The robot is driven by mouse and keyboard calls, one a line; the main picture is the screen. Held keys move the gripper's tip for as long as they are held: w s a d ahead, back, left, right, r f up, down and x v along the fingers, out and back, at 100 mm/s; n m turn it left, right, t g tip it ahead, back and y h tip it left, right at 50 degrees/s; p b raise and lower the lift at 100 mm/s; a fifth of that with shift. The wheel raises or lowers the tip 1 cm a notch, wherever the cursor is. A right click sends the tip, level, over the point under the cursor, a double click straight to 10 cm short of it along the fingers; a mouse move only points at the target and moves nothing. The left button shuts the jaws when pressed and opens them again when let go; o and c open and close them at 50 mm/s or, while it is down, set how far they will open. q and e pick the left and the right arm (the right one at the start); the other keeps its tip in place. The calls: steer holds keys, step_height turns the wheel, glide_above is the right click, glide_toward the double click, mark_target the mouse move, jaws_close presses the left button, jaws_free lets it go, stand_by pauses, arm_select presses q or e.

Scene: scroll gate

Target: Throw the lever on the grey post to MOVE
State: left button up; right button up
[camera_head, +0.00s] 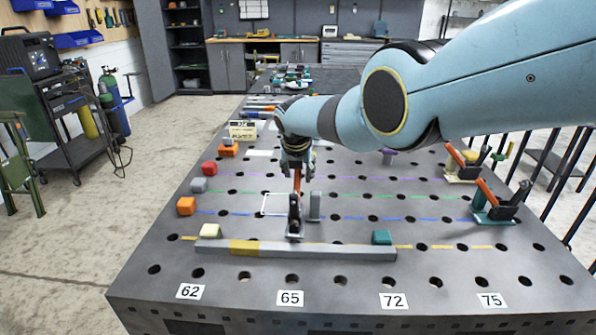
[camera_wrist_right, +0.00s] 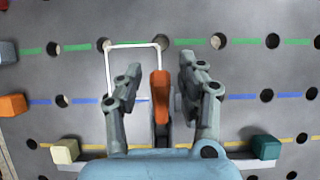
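An orange lever (camera_head: 297,184) stands roughly upright on a dark metal bracket (camera_head: 294,217) on the perforated table, beside a short grey post (camera_head: 315,206). In the right wrist view the orange lever (camera_wrist_right: 160,92) lies between the two fingers of my right gripper (camera_wrist_right: 158,85), with a visible gap on each side. My right gripper (camera_head: 297,160) is open, pointing down around the lever's upper end. Its fingers partly hide the lever top in the head view. No MOVE marking is readable. My left gripper is not in view.
A grey bar with a yellow section (camera_head: 244,247) lies in front of the lever. Orange-handled clamps (camera_head: 494,205) stand at the right. Coloured blocks (camera_head: 186,206) line the left edge. A small sign (camera_head: 242,131) stands farther back.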

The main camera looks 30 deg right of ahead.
stand_by(0.3)
steer(key=shift+s+a+r, duration=0.1)
steer(key=shift+s+r, duration=0.05)
steer(key=shift+r, duration=0.45)
steer(key=v, duration=1)
steer(key=shift+s+r, duration=0.25)
steer(key=shift+a, duration=0.15)
